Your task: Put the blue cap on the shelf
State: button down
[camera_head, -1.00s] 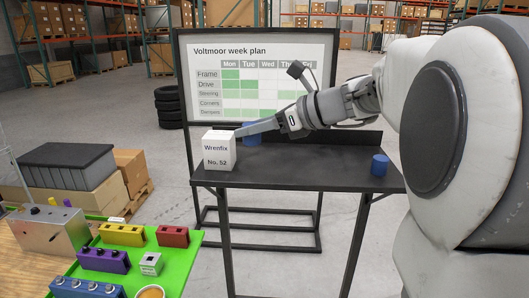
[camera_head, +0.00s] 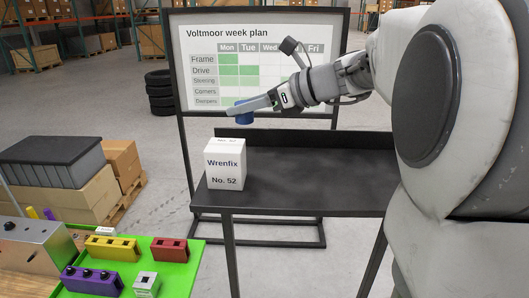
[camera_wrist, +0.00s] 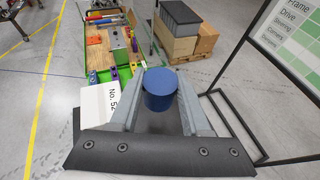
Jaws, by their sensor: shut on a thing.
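A blue cap (camera_head: 244,114) is held between the fingers of my gripper (camera_head: 240,110). The cap is raised above the back of the black shelf (camera_head: 310,185), in front of the week-plan board. In the wrist view the cap (camera_wrist: 160,90) sits between the two grey fingers, which are shut on its sides. The dark surface below it shows between the fingers. The right end of the shelf is hidden behind my arm.
A white box marked Wrenfix No. 52 (camera_head: 225,165) stands on the shelf's left end, close to my gripper. The shelf has a raised back edge. The visible middle is clear. A green tray (camera_head: 185,275) with coloured blocks is at lower left.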

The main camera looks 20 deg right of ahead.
jog(key=shift+w+f, duration=0.15)
jog(key=shift+f, duration=0.05)
notch_tip(320, 180, down, 10)
jog(key=shift+r+b, duration=0.2)
jog(key=shift+b, duration=0.4)
jog(key=shift+f, duration=0.2)
jog(key=c, duration=0.6)
grip_release()
jog(key=shift+c, duration=0.2)
jog(key=shift+r, duration=0.15)
